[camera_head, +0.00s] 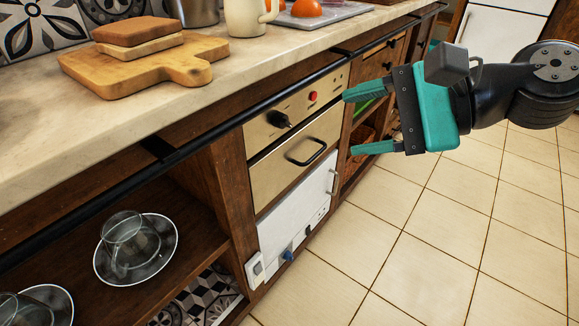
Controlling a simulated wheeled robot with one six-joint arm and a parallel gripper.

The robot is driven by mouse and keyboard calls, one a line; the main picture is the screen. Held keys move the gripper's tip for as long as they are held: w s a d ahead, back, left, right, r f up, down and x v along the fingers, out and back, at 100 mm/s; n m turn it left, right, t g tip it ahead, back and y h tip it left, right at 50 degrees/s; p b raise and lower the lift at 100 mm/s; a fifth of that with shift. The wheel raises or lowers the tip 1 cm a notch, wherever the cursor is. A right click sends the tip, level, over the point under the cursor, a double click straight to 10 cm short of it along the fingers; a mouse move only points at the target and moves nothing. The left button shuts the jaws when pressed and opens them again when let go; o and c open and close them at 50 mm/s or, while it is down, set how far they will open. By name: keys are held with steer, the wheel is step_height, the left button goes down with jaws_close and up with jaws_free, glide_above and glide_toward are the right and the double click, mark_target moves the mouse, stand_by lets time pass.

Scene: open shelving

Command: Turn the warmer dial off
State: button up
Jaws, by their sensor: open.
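The warmer (262,179) is a beige panel with a drawer, built in under the counter at the centre of the view. Its black dial (282,120) sits on the upper strip, left of a red light or button (313,96). I cannot tell the dial's setting. A black handle (307,152) is on the drawer below. My gripper (347,122) has teal fingers and is open and empty. It is to the right of the dial, in front of the cabinets, with its fingers pointing left. It appears apart from the dial.
The countertop (60,160) holds a cutting board (190,72), a cream mug (245,17) and a tray (325,14) with orange food. A black rail (235,110) runs along its edge, above the dial. A lower shelf (185,215) holds glass cups on saucers. The tiled floor (400,250) is clear.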

steer(key=w+d+f+m+t+y+b, duration=0.2)
steer(key=w+f+m+b, duration=0.2)
steer(key=f+m+b, duration=0.3)
steer(key=m+t+b, duration=0.4)
steer(key=m+b, duration=0.2)
glide_toward(289, 123)
steer(key=shift+t, duration=0.4)
steer(key=p+x, duration=0.4)
steer(key=x, duration=0.1)
steer(key=p+x, duration=0.4)
steer(key=x, duration=0.1)
steer(key=shift+s+a+f, duration=0.1)
steer(key=shift+s+f, duration=0.05)
steer(key=shift+f, duration=0.1)
steer(key=c, duration=0.9)
